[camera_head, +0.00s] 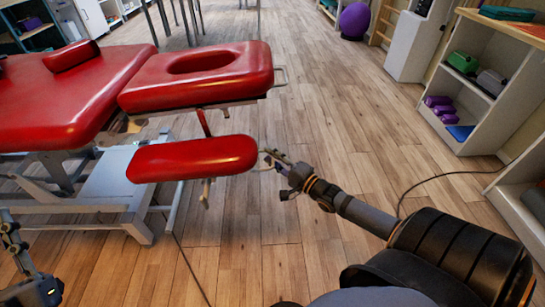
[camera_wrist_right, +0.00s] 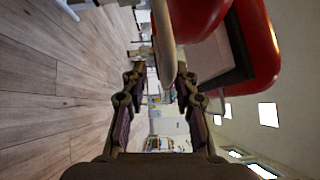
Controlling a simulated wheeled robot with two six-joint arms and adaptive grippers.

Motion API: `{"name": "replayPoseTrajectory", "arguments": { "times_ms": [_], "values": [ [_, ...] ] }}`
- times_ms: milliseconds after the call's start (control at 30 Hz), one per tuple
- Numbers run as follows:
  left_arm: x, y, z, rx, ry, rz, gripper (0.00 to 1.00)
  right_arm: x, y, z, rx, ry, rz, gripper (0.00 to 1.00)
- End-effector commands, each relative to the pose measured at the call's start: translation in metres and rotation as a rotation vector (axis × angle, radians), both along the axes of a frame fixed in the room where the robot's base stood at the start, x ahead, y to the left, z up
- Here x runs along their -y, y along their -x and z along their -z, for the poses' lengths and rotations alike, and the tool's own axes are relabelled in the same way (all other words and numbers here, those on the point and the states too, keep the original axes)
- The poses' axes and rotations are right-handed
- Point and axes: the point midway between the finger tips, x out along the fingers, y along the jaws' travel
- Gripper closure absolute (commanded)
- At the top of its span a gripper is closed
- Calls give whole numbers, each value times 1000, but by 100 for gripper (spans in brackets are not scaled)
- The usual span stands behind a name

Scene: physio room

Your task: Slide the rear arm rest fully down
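A red padded arm rest (camera_head: 192,158) hangs low beside the red treatment table (camera_head: 60,100), below its head section (camera_head: 200,75). It is the only arm rest I can make out; I cannot tell whether another is hidden. My right gripper (camera_head: 268,160) is at the arm rest's right end. In the right wrist view my right gripper (camera_wrist_right: 158,82) has its fingers apart, with a pale bar (camera_wrist_right: 164,40) just ahead of the gap; contact is unclear. Red padding shows above right. My left gripper (camera_head: 10,228) is at the lower left edge, partly cut off.
The table's white frame (camera_head: 100,190) stands left. White shelves (camera_head: 490,90) with purple dumbbells (camera_head: 440,106) stand right. A purple ball (camera_head: 354,20) is at the back. A dark cable (camera_head: 450,174) runs over the wooden floor, which is mostly clear between table and shelves.

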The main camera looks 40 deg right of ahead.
Motion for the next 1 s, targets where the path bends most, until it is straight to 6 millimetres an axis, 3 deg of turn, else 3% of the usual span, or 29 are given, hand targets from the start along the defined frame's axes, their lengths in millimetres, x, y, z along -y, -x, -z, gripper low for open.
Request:
{"name": "replayPoseTrajectory", "arguments": {
  "times_ms": [267, 433, 800, 1000],
  "values": [
    [0, 0, 0, -1, 0, 0, 82, -1, 0, -2, 4, -1, -2, 68],
    [0, 0, 0, -1, 0, 0, 82, 1, 11, -1, 3, 2, -8, 68],
    [0, 0, 0, -1, 0, 0, 82, 17, 82, 6, -5, 6, -10, 68],
    [0, 0, 0, -1, 0, 0, 82, 24, 107, 6, -1, 3, -7, 68]
  ]
}}
